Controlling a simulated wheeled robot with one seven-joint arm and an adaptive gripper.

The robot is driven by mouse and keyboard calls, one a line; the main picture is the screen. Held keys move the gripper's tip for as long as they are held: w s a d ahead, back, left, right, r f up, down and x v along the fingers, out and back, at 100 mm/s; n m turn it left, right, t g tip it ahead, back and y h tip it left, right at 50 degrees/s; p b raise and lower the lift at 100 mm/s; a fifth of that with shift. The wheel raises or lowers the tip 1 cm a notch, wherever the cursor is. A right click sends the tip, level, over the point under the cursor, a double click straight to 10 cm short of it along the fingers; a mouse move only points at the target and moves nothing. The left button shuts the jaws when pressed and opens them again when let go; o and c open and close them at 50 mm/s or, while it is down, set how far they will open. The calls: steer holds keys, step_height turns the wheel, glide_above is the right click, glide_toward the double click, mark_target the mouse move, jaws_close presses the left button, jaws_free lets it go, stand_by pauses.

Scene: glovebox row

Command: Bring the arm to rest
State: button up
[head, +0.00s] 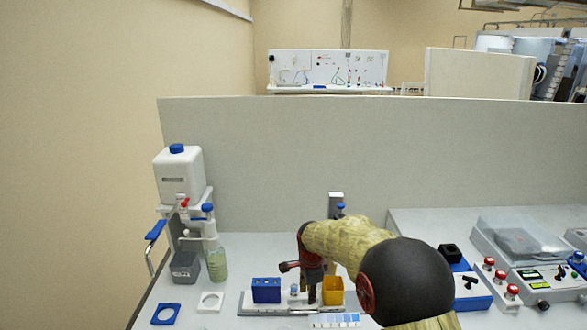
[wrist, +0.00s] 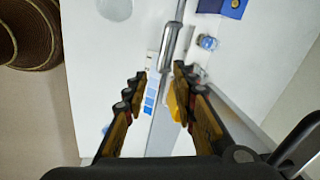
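My gripper (wrist: 161,72) is open, its two fingers apart, with no object seen held between them. In the head view my arm reaches in from the lower right, and my gripper (head: 302,284) is over the bench close to the yellow box (head: 334,291), partly covering the scene behind it. In the wrist view a grey metal bar (wrist: 171,45) shows beyond the fingertips, and the yellow box (wrist: 174,104) is partly hidden by the right finger. I cannot tell whether the fingers touch anything.
A blue box (head: 266,291) and a small vial (head: 294,290) stand left of the yellow box. A colour strip (head: 335,320) lies in front. A green bottle (head: 217,265), a blue square holder (head: 166,314) and a white one (head: 210,301) are farther left. Devices (head: 520,245) fill the right.

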steer(key=s+d+n+g, duration=0.2)
steer(key=s+d+n, duration=0.1)
steer(key=s+n, duration=0.6)
steer(key=s+d+r+n+t, duration=0.2)
steer(key=s+d+r, duration=0.1)
steer(key=s+r, duration=0.4)
steer(key=s+d+r+n+t, duration=0.1)
steer(key=s+d+r, duration=0.3)
steer(key=s+r, duration=0.4)
steer(key=s+d+r+n+t, duration=0.2)
steer(key=s+r, duration=0.5)
steer(key=s, duration=0.8)
steer(key=shift+d+r+n+t, duration=0.2)
steer(key=shift+d+n+t, duration=0.1)
steer(key=shift+d+n, duration=0.35)
